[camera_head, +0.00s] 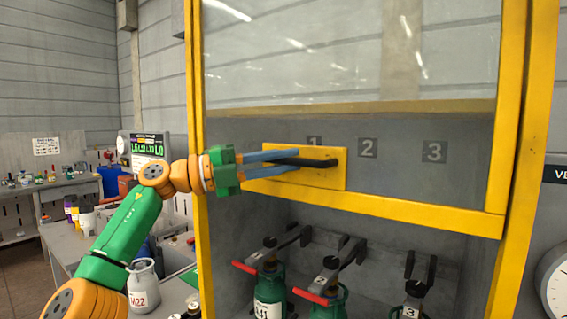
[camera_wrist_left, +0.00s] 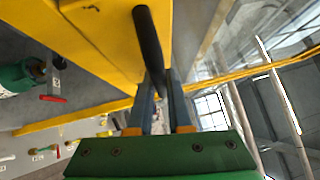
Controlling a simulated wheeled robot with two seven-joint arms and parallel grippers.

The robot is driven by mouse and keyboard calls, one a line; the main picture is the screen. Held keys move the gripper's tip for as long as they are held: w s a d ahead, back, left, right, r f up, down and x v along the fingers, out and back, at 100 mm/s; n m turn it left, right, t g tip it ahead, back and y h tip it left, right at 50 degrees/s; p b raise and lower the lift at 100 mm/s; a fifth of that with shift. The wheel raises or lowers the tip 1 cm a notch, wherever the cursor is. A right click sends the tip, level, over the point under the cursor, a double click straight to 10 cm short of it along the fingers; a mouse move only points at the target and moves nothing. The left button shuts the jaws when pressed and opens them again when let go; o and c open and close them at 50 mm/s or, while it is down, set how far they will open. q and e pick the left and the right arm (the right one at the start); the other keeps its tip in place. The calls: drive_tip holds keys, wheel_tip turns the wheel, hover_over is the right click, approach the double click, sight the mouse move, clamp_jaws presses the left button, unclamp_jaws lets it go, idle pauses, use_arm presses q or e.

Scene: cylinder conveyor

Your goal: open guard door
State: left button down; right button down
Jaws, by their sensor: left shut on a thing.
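The guard door is a yellow frame (camera_head: 370,203) with a see-through panel (camera_head: 300,60). Its lower bar stands above several green cylinders, with an open gap below it. A yellow plate (camera_head: 325,178) on the door's lower part carries a black bar handle (camera_head: 312,162). My left gripper (camera_head: 293,162) reaches in from the left, with its blue fingers closed on the handle. In the left wrist view the handle (camera_wrist_left: 148,40) runs between the two fingers (camera_wrist_left: 161,90). My right gripper is in neither view.
Green cylinders (camera_head: 270,290) with red levers stand in the bay below the door. Numbers 1, 2 and 3 mark its back wall. The yellow side post (camera_head: 525,170) bounds it on the right. A bench with a white jar (camera_head: 143,285) lies left, near my arm.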

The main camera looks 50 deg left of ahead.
use_arm(q)
drive_tip(key=c, duration=0.8)
unclamp_jaws()
drive_tip(key=shift+w, duration=0.15)
drive_tip(key=shift+c, duration=0.2)
drive_tip(key=shift+f, duration=0.1)
drive_tip(key=shift+s+a+f, duration=0.1)
drive_tip(key=shift+s+a, duration=0.05)
drive_tip(key=shift+s, duration=0.15)
drive_tip(key=r+b+v, duration=0.1)
drive_tip(key=b+v, duration=0.1)
drive_tip(key=v, duration=0.4)
drive_tip(key=shift+s+a+f, duration=0.15)
drive_tip(key=shift+s+f, duration=0.1)
drive_tip(key=shift+f, duration=0.15)
